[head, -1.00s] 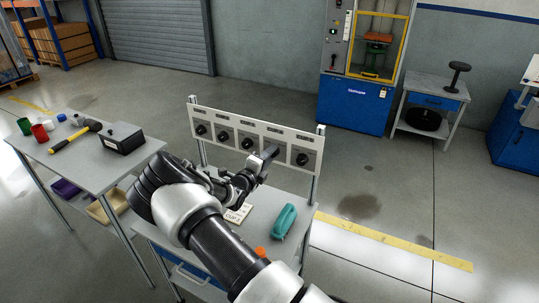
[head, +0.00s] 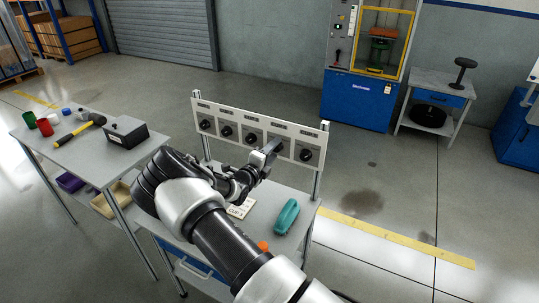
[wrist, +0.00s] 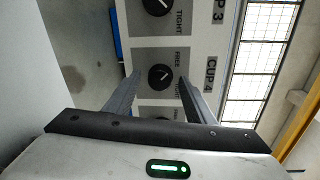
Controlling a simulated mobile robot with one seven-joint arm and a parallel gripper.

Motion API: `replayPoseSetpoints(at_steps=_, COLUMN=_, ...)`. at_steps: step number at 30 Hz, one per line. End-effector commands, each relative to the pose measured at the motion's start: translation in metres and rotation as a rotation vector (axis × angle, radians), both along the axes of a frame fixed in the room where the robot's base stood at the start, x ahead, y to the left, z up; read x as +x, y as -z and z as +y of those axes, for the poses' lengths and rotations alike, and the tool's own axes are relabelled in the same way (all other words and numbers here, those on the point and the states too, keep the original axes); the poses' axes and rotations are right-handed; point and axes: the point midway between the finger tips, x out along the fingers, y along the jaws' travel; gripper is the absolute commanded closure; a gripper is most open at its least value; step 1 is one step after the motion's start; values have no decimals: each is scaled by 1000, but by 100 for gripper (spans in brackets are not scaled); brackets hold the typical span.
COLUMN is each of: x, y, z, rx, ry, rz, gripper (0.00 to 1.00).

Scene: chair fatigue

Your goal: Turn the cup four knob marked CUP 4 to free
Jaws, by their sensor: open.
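The CUP 4 knob (wrist: 160,76) is a round black knob on a dark grey square plate, seen face-on in the wrist view. FREE and TIGHT are printed beside it, and a CUP 4 label (wrist: 211,75) lies to its right. The knob has a small pale mark, but I cannot tell its exact setting. My gripper (wrist: 159,77) is open, with one finger on each side of the knob in that view; contact is not clear. In the head view my gripper (head: 272,150) is at the white knob panel (head: 238,116) and largely hides this knob.
Neighbouring knobs flank it, including the CUP 3 knob (wrist: 157,5) and the rightmost knob (head: 306,155). Below the panel, a teal object (head: 287,217) and a white label card (head: 241,209) lie on the bench. A side table (head: 75,152) with a hammer stands left.

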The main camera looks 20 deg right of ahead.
Motion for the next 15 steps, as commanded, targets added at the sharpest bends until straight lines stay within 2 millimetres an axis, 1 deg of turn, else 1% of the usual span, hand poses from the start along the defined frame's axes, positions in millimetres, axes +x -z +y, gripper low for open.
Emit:
replayPoseSetpoints(at_steps=5, x=-12, y=-2, z=14, rx=1, ry=-1, rz=0, gripper=51)
replayPoseSetpoints(at_steps=8, x=-26, y=-4, z=29, rx=1, ry=-4, rz=1, gripper=51)
replayPoseSetpoints(at_steps=15, x=-68, y=-9, z=71, rx=1, ry=-3, rz=1, gripper=51)
